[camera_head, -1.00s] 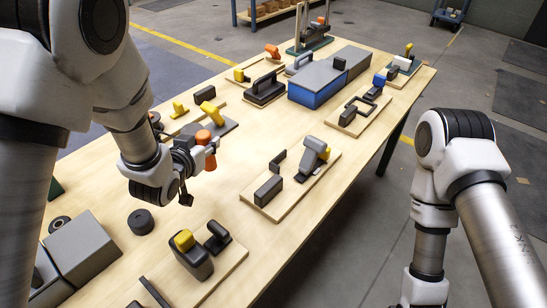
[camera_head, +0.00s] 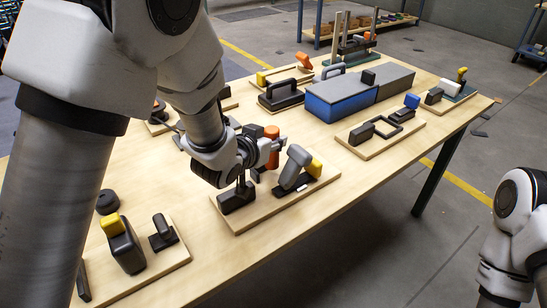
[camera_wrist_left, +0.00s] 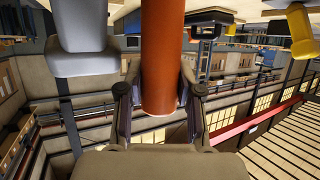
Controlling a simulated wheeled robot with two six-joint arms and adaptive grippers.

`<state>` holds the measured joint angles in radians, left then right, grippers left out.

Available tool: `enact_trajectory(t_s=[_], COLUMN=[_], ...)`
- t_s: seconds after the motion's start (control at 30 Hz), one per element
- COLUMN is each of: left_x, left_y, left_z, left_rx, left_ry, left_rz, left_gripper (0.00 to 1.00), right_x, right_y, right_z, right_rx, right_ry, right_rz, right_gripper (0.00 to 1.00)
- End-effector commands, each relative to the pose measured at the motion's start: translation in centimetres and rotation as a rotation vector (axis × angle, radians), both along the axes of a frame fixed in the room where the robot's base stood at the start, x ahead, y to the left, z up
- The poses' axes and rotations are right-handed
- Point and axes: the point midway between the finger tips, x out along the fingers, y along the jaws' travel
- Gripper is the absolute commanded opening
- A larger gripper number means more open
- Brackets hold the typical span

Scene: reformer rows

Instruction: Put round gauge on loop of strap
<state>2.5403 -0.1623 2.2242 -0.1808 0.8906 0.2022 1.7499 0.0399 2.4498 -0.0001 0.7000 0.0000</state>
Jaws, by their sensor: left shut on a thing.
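My left gripper (camera_head: 274,149) is shut on an orange cylinder (camera_head: 270,133), held upright above the middle board. I take this for the round gauge, but cannot be sure. In the left wrist view the two fingers (camera_wrist_left: 161,95) clasp the orange cylinder (camera_wrist_left: 162,45) from both sides. Below and beside the gripper is a wooden board (camera_head: 262,212) with a black post (camera_head: 237,197), a slanted grey lever (camera_head: 295,168) and a yellow block (camera_head: 315,167). I cannot tell which part is the strap's loop. My right gripper is outside the views.
A board with a yellow-topped black block (camera_head: 122,247) lies at the front left. A blue-and-grey box (camera_head: 340,103) and a black handled block (camera_head: 281,96) stand behind. Bare tabletop (camera_head: 345,180) lies right of the middle board.

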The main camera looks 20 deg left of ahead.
Motion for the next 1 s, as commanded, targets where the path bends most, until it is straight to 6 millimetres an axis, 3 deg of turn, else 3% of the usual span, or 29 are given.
enact_trajectory(t_s=[0.2, 0.57, 0.6, 1.0], left_x=[0.0, 0.0, 0.0, 0.0], left_y=[0.0, 0.0, 0.0, 0.0], left_z=[-3.5, -3.9, -3.8, -3.1], left_rx=[0.0, 0.0, 0.0, 0.0], left_ry=[0.001, -0.001, 0.0, -0.001], left_rz=[0.0, 0.001, 0.001, 0.001], left_gripper=[0.0, 0.0, 0.45, 0.45], right_x=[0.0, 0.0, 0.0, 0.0], right_y=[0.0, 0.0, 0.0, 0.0], right_z=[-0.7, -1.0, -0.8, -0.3], right_rx=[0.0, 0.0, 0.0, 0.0], right_ry=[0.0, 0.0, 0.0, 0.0], right_rz=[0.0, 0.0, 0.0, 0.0], right_gripper=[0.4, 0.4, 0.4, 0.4])
